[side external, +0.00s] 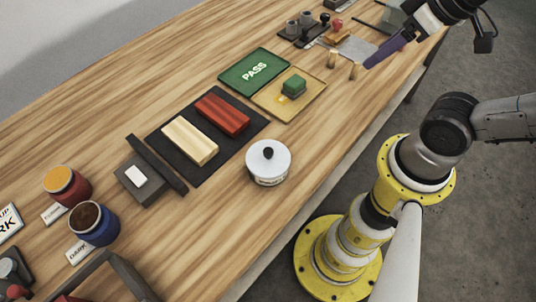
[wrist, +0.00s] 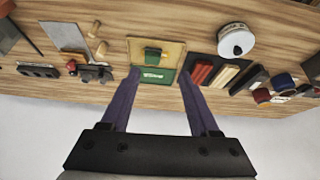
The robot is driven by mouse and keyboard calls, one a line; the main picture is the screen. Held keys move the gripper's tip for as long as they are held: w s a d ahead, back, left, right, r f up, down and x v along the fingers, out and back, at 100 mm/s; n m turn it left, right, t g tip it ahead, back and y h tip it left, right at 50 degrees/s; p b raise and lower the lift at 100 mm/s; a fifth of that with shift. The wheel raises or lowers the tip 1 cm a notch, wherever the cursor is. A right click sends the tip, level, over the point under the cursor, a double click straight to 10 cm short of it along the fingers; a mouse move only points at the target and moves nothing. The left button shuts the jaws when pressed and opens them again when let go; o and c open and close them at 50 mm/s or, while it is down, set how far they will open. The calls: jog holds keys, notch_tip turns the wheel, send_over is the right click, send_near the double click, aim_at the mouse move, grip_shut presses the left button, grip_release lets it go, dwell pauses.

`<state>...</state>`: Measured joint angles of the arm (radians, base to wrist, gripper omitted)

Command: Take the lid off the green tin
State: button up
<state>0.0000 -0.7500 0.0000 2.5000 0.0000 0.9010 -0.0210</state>
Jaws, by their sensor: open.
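I see no tin that is clearly green. The one lidded container is a round white pot (side external: 268,172), with a white lid (side external: 262,153) topped by a black knob, near the front edge of the table. The lid sits on the pot. The pot also shows at the upper right of the wrist view (wrist: 236,40). A small green block (side external: 293,86) lies on a yellow tray (side external: 312,100). My gripper (wrist: 160,74) is open with its purple fingers apart and nothing between them. In the side view it is at the upper right, above the table and well away from the pot.
A green PASS panel (side external: 238,76) adjoins the tray. A dark mat (side external: 180,162) holds a red block (side external: 222,114) and a cream block (side external: 190,141). A red jar (side external: 74,190) and a blue jar (side external: 98,229) stand at left. Bare wood surrounds the pot's front side.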

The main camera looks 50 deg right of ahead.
notch_tip(320, 180, up, 3)
jog(key=w+a+n, duration=0.1)
jog(key=w+n, duration=0.2)
jog(key=n, duration=0.3)
jog(key=n+g, duration=0.6)
jog(key=n, duration=0.6)
send_over(268, 150)
notch_tip(268, 150, down, 6)
jog(key=r, duration=0.1)
notch_tip(268, 150, down, 14)
grip_shut()
